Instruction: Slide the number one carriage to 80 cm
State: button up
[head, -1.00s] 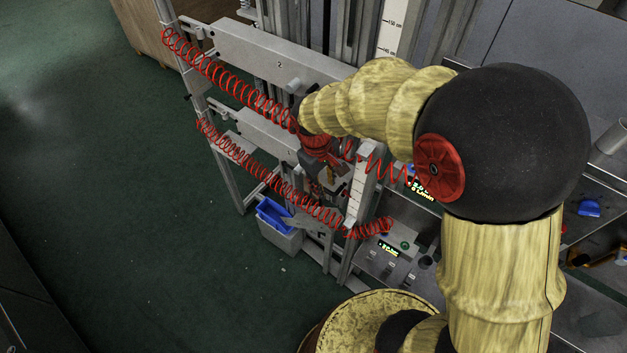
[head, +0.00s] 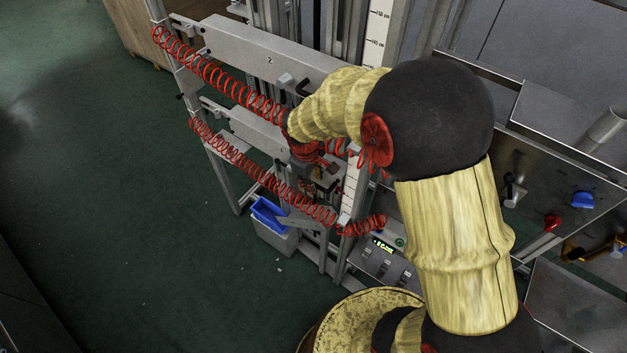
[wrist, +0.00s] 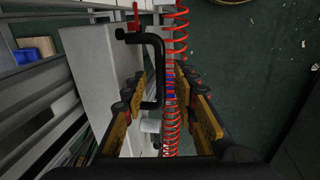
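The lower grey carriage (head: 245,125) sits below the upper carriage marked 2 (head: 268,58) on the upright frame in the head view; my arm hides its right part. My gripper (head: 322,180) is beside the lower carriage's right end, partly hidden. In the wrist view my gripper (wrist: 166,82) is open, its orange fingers spread apart. A black U-shaped handle (wrist: 158,70) on a grey box-like body (wrist: 95,80) shows between the fingers, nearer the left one. I cannot tell whether they touch. A white scale (head: 378,40) marked in cm runs up the frame.
Red coiled hoses (head: 265,178) hang along both carriages, and one runs between my fingers in the wrist view (wrist: 172,130). A blue bin (head: 268,212) stands below. A control panel (head: 385,262) is at the lower right. Green floor on the left is clear.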

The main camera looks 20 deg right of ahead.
jog(key=c, duration=0.3)
jog(key=c, duration=0.4)
grip_shut()
dwell(0.3)
